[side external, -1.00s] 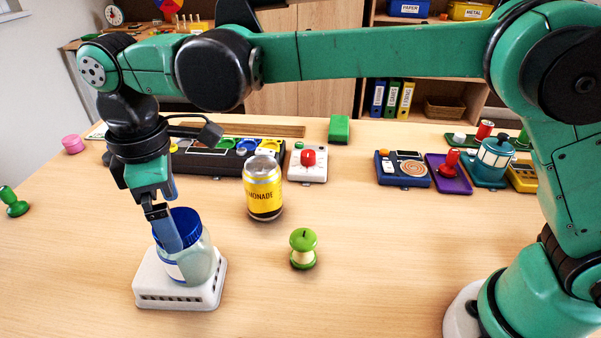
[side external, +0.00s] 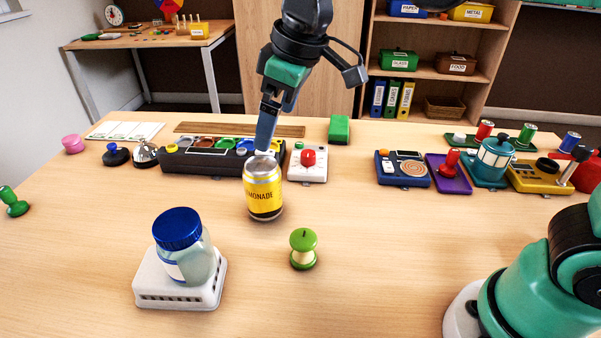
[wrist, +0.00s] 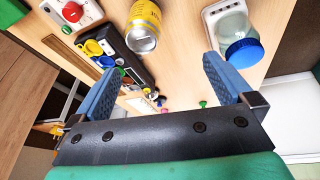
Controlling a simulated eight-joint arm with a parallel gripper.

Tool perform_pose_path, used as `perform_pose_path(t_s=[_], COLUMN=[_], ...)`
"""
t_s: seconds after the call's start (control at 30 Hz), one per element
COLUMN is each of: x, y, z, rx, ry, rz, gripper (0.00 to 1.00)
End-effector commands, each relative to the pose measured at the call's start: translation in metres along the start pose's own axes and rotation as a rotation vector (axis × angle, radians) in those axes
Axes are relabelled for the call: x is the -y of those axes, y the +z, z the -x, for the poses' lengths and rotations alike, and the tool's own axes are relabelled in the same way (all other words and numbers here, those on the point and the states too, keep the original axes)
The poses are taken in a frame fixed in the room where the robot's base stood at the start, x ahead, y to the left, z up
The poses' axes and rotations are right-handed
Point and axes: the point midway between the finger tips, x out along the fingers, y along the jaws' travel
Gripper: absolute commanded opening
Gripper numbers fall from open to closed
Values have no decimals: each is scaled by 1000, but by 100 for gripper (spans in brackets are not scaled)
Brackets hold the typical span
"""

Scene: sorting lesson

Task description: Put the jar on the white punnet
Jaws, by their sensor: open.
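The jar (side external: 200,262), clear with a blue lid, stands on the white punnet (side external: 151,289) at the front left of the table. It leans slightly or looks so from this angle. In the wrist view the jar (wrist: 233,30) and part of the punnet (wrist: 211,12) show at the upper right. My gripper (side external: 264,148) is raised above and behind the yellow lemonade can in the side view, apart from the jar. In the wrist view my gripper (wrist: 160,85) has its blue fingers wide apart with nothing between them.
The lemonade can (side external: 263,190) stands mid-table, with a green-capped spool (side external: 303,249) in front of it. A black tray of coloured cups (side external: 205,158), a red-button box (side external: 308,163) and a blue device (side external: 402,168) line the back. The front middle is clear.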

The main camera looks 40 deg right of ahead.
Motion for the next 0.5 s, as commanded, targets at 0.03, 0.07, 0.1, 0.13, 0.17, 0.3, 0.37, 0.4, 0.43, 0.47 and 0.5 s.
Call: perform_pose_path(t_s=[0.03, 0.07, 0.1, 0.13, 0.17, 0.3, 0.37, 0.4, 0.43, 0.47, 0.5], x=[-12, -17, -23, -27, -30, -39, -40, -41, -42, -42, -42], y=[23, 35, 50, 62, 72, 112, 123, 128, 131, 133, 135], z=[-2, -4, -7, -10, -13, -27, -32, -34, -36, -37, -38], rx=[-36, -60, -91, -113, -134, -215, -239, -251, -258, -262, -267], ry=[29, 46, 67, 82, 96, 150, 165, 172, 176, 179, 182], rz=[-92, -143, -209, -255, -300, -460, -503, -525, -536, -545, -554], gripper=[100, 100, 100, 100, 100, 100, 100, 100, 100, 100, 100])
